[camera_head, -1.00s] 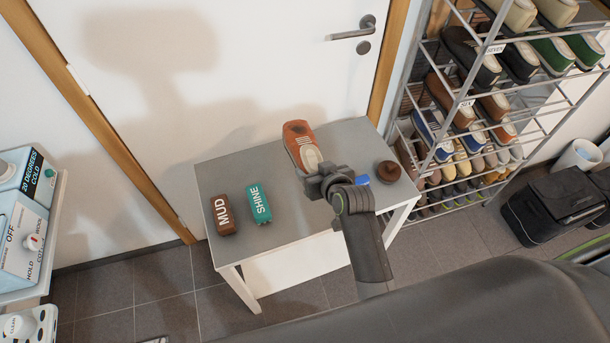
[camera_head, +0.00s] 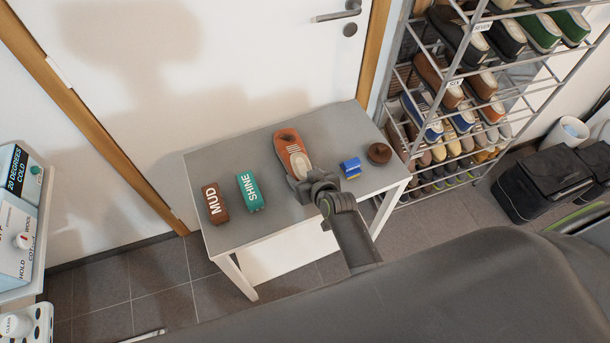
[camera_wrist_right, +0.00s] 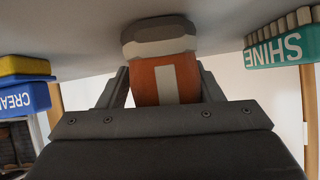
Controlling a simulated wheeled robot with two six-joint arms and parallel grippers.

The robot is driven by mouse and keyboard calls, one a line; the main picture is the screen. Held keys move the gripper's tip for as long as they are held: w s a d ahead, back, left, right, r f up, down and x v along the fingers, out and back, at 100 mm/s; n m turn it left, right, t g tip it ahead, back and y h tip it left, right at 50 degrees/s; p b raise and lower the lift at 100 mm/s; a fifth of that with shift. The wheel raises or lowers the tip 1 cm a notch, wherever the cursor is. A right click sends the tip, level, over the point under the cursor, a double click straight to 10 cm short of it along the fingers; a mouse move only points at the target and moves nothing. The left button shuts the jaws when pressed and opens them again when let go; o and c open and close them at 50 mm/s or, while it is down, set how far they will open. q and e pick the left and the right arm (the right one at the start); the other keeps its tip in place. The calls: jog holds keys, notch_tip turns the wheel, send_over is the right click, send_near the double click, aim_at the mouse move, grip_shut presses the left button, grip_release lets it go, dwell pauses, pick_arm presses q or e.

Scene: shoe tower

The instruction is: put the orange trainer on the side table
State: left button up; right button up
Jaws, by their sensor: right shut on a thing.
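The orange trainer (camera_head: 290,150) has a pale tongue area and is over the side table (camera_head: 330,125), towards its back middle, with its far end pointing to the door. My right gripper (camera_head: 308,180) is shut on its near end. In the right wrist view the trainer (camera_wrist_right: 165,82) sits between the two fingers, its grey and white sole close to the grey tabletop (camera_wrist_right: 80,30). I cannot tell for sure whether the sole touches the top. My left gripper is not in view.
On the table, a brown MUD brush (camera_head: 214,204) and a teal SHINE brush (camera_head: 250,192) lie left of the trainer. A blue and yellow CREAM item (camera_head: 350,168) and a round brown thing (camera_head: 379,153) are to the right. A shoe rack (camera_head: 450,110) stands at the right.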

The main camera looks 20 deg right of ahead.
jog(key=shift+f, duration=0.1)
jog(key=o, duration=1.2)
jog(key=shift+c, duration=0.2)
jog(key=shift+s+d+r+p, duration=0.1)
jog(key=shift+s+r+p, duration=0.35)
jog(key=shift+r+p, duration=0.15)
jog(key=p+v, duration=0.6)
jog(key=v, duration=0.4)
jog(key=shift+s, duration=0.45)
